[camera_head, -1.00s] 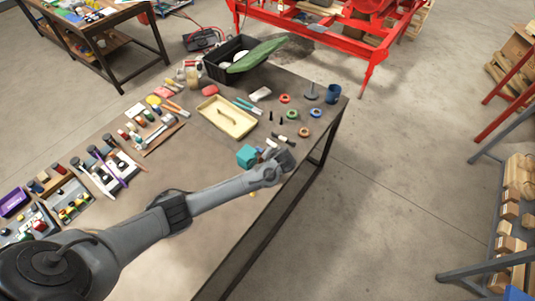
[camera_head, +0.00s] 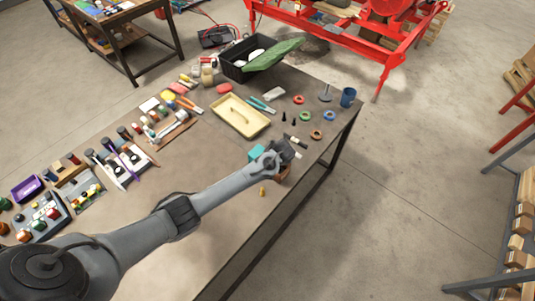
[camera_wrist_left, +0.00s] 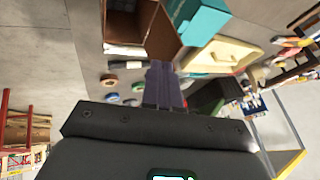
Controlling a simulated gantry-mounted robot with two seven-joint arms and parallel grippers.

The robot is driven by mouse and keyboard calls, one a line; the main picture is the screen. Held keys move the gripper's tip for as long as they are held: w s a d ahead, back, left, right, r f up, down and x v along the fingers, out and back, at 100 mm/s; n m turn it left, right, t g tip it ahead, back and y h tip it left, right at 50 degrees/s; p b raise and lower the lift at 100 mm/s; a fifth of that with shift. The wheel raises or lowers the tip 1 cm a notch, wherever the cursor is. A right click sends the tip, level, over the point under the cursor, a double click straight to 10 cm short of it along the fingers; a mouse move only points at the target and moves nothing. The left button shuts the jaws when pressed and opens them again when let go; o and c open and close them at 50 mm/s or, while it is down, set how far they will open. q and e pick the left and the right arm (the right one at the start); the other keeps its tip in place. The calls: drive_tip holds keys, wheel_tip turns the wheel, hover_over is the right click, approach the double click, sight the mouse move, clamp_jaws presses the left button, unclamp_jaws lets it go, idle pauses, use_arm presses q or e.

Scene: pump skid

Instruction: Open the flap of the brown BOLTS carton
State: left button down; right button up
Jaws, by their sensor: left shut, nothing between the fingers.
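The brown carton (camera_head: 283,174) is near the table's right edge in the head view, mostly hidden behind my left gripper (camera_head: 285,152). In the left wrist view the carton (camera_wrist_left: 124,24) shows at the top with its dark inside visible. A brown panel, seemingly its flap (camera_wrist_left: 165,36), stands out from its side. My left gripper (camera_wrist_left: 163,68) is shut and empty, its fingertips at the panel's lower edge; I cannot tell whether they touch. No lettering is readable. My right gripper is not in view.
A teal box (camera_head: 257,152) stands close beside the carton and gripper. A cream tray (camera_head: 240,116), tape rings (camera_head: 316,134) and a blue mug (camera_head: 348,97) lie farther back. A small yellow piece (camera_head: 262,190) lies in front. The table's middle (camera_head: 200,150) is clear.

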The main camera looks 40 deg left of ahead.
use_arm(q)
drive_tip(key=shift+a+r, duration=0.1)
drive_tip(key=shift+a, duration=0.1)
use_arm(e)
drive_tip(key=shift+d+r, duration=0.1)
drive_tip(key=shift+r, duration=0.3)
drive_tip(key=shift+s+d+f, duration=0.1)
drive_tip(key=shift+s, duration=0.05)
use_arm(q)
drive_tip(key=shift+d, duration=0.15)
